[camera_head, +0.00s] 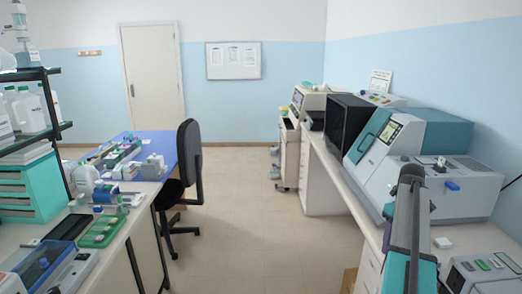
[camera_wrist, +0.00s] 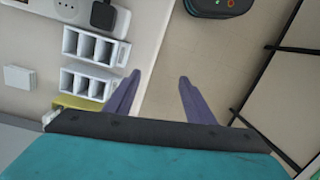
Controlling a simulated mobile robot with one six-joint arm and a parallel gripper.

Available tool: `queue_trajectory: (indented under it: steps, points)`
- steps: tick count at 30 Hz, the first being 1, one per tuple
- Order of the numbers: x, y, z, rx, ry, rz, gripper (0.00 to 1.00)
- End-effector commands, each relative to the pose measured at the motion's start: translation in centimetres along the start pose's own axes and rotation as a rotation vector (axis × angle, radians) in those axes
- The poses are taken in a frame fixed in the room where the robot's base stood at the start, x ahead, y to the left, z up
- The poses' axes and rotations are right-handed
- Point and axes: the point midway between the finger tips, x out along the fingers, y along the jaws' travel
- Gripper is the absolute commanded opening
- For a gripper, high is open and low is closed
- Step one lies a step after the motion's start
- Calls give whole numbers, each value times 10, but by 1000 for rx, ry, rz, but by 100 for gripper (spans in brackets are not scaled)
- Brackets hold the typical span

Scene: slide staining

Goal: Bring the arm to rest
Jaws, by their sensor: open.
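My gripper (camera_wrist: 158,88) shows in the wrist view with its two purple fingers spread wide apart and nothing between them. Pale floor and the edge of a light surface lie beyond the fingers. My arm (camera_head: 406,225) shows in the head view as a grey and teal link rising at the lower right, in front of the right bench. The gripper itself cannot be made out in the head view.
In the wrist view, two white slotted racks (camera_wrist: 95,46) lie left of the fingers. The right bench holds a large grey and teal machine (camera_head: 420,165). A black chair (camera_head: 188,165) stands by the blue-topped table (camera_head: 150,140). The middle floor (camera_head: 250,210) is clear.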

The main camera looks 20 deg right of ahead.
Motion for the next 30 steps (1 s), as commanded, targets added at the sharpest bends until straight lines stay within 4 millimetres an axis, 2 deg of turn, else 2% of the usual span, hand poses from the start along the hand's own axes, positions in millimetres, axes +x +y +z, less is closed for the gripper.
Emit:
queue_trajectory:
  steps: [1, 6, 15, 23, 30]
  points:
    - [19, -16, -9, -26, -21, -13, 49]
    - [73, -63, -29, -100, -86, -49, 49]
    - [166, -145, -44, -217, -194, -93, 49]
    - [244, -212, -38, -297, -280, -114, 49]
    - [311, -270, -18, -353, -354, -118, 49]
